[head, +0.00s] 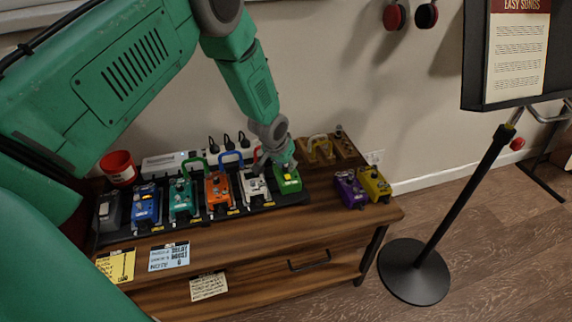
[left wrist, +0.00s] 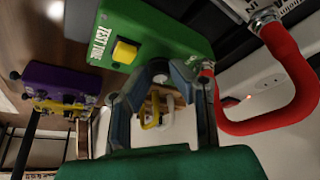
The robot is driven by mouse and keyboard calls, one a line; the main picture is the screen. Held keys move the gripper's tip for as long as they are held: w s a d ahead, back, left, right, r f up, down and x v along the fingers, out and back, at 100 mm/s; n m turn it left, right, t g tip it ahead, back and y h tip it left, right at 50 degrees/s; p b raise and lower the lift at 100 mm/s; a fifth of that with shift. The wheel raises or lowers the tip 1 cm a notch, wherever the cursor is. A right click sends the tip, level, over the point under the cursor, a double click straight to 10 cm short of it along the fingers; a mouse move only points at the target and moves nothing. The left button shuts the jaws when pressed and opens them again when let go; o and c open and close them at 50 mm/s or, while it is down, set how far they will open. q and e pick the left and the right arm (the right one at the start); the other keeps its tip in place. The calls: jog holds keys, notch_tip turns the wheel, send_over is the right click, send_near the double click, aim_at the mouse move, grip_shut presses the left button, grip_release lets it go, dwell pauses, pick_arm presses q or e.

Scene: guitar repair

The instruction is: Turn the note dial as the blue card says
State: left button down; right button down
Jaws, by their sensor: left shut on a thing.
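The blue card (head: 169,256) lies on the wooden table's front; its writing is too small to read. The green pedal (head: 287,178) stands at the right end of the pedal row. In the left wrist view the green pedal (left wrist: 160,40) shows a yellow button and a "TEST TUNE" label. My left gripper (head: 275,158) comes down over the green pedal's back part. Its fingers (left wrist: 165,75) are closed in at the pedal's edge, shut on the note dial, which they mostly hide. My right gripper is not in view.
White (head: 254,187), orange (head: 218,190), teal and blue pedals stand left of the green one on a black board. A red cable (left wrist: 290,90) loops close beside my gripper. Purple (head: 350,188) and yellow pedals stand at the right. Yellow (head: 117,265) and cream cards lie in front.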

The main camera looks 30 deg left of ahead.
pick_arm(q)
jog(key=shift+w+r, duration=0.1)
jog(key=c, duration=1.4)
grip_release()
jog(key=shift+c, duration=0.2)
jog(key=v, duration=1.1)
jog(key=shift+s+r, duration=0.3)
jog(key=shift+a+f, duration=0.1)
jog(key=s+d+f, duration=0.2)
jog(key=s+f, duration=0.2)
jog(key=s, duration=0.2)
jog(key=s+d+f+g, duration=0.1)
jog(key=s+d+f, duration=0.1)
jog(key=s+f, duration=0.2)
jog(key=s+d+f+g, duration=0.1)
jog(key=s+d+f, duration=0.1)
jog(key=s+f, duration=0.3)
jog(key=shift+s+d+m+h, duration=0.2)
jog(key=shift+s, duration=0.55)
jog(key=shift+s+d+m+h, duration=0.2)
jog(key=shift+s, duration=0.55)
jog(key=s+d+f+g, duration=0.1)
jog(key=s+d+f, duration=0.1)
jog(key=s, duration=1.4)
jog(key=shift+s+f+m+g, duration=0.3)
jog(key=shift+s+g, duration=0.05)
jog(key=shift+g, duration=0.05)
